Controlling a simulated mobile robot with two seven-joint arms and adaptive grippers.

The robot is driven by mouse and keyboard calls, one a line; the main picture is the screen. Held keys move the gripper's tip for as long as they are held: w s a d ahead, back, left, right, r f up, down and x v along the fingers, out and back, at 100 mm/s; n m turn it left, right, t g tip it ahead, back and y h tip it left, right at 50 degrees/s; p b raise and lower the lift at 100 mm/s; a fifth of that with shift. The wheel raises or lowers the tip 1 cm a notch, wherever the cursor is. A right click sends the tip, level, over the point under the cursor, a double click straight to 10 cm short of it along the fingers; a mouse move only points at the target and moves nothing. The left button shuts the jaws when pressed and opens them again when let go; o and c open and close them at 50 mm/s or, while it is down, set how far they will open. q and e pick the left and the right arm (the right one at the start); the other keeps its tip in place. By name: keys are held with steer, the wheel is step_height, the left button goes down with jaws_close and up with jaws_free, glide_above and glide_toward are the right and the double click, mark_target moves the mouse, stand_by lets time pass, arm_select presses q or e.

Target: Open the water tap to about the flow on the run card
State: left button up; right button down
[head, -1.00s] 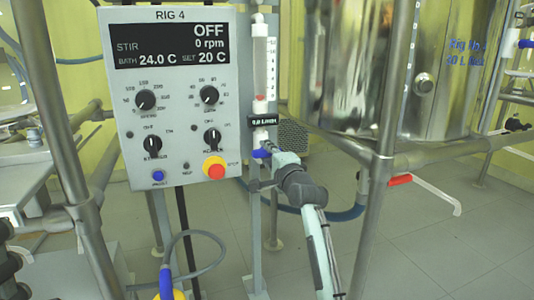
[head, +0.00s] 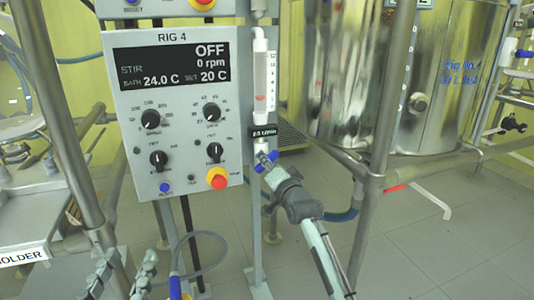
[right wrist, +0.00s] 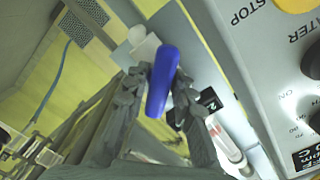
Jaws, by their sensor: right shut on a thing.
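The blue water tap handle (head: 262,157) sits below the flow tube (head: 260,85) on the post right of the RIG 4 panel. My right gripper (head: 268,161) is at the handle. In the right wrist view the blue handle (right wrist: 162,80) lies between the two fingers of my right gripper (right wrist: 160,98), shut on it. A red float shows low in the flow tube. The small black flow display (head: 263,132) is too blurred to read surely. My left gripper (head: 122,272) is at the bottom left, its fingers apart and empty. I see no run card.
The RIG 4 panel (head: 180,75) reads OFF, 0 rpm, bath 24.0 C, set 20 C. A red stop button (head: 217,178) is close left of the tap. A steel vessel (head: 355,70) and its frame stand right. A holder tray (head: 30,215) is left.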

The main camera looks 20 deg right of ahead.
steer(key=shift+r+n+p, duration=0.15)
steer(key=shift+n+p, duration=0.5)
steer(key=shift+n, duration=0.25)
arm_select(q)
steer(key=s+a+f+g+y+p, duration=0.15)
steer(key=a+f+g+y, duration=0.45)
steer(key=f, duration=0.6)
arm_select(e)
steer(key=shift+n, duration=0.7)
steer(key=n+p, duration=0.1)
steer(key=n, duration=0.2)
steer(key=shift+p, duration=0.35)
arm_select(q)
steer(key=s+a+f+n+g+y, duration=0.1)
steer(key=s+a+f+g, duration=0.5)
steer(key=s+a, duration=0.3)
steer(key=shift+a+f+n+g+y, duration=0.3)
steer(key=shift+a+f+g+y, duration=0.1)
steer(key=shift+a+f, duration=0.25)
steer(key=shift+d, duration=0.1)
arm_select(e)
steer(key=c, duration=1.4)
jaws_free()
